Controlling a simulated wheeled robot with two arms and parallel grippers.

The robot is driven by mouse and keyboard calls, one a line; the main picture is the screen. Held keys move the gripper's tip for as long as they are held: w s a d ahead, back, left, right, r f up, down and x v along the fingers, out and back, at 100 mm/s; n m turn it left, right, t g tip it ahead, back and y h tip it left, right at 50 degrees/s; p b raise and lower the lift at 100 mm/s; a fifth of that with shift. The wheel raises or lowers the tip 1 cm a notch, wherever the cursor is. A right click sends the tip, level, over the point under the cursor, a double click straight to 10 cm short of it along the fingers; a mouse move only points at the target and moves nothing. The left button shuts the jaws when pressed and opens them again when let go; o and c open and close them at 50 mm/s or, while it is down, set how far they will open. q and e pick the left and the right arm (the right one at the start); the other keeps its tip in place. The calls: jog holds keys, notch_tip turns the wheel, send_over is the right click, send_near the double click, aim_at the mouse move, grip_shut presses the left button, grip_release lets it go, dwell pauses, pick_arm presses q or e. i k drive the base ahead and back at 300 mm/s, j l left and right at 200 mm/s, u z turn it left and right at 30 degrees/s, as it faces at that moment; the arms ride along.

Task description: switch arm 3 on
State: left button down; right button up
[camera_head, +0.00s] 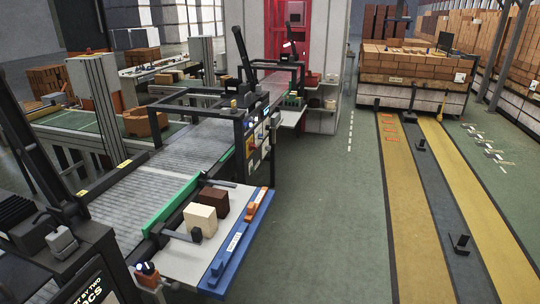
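No thing in view is readably marked as arm 3. A dark upright arm-like post (245,70) stands at the black frame across the roller conveyor (110,210). A second dark post (291,42) stands farther back, at another frame. A control panel (257,147) with small coloured marks is on the right side of the nearer frame; its labels and switch positions are too small to read. A large dark slanted post (35,135) rises at the left edge, above a dark machine with partly cut-off white lettering. Neither of my grippers is in view.
A side table with a blue front edge (240,243) holds a cream block (200,222) and a brown block (214,200). Green floor (320,230) is open to its right. Yellow floor strips (405,220) run farther right. A brick-loaded cart (412,95) stands at the back.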

aim_at(251, 146)
jog(key=i+j, duration=0.6)
jog(key=i, duration=0.15)
jog(key=i+l, duration=0.15)
jog(key=l, duration=0.2)
jog(key=i+l, duration=0.15)
jog(key=l, duration=0.2)
jog(key=i+l, duration=0.15)
jog(key=l, duration=0.15)
jog(key=i+l+u, duration=0.1)
jog(key=l, duration=0.25)
jog(key=i+l, duration=0.15)
jog(key=l, duration=0.2)
jog(key=i+l, duration=0.5)
jog(key=i, duration=0.2)
jog(key=i+l+u, duration=0.1)
jog(key=i+l, duration=0.45)
jog(key=i, duration=0.15)
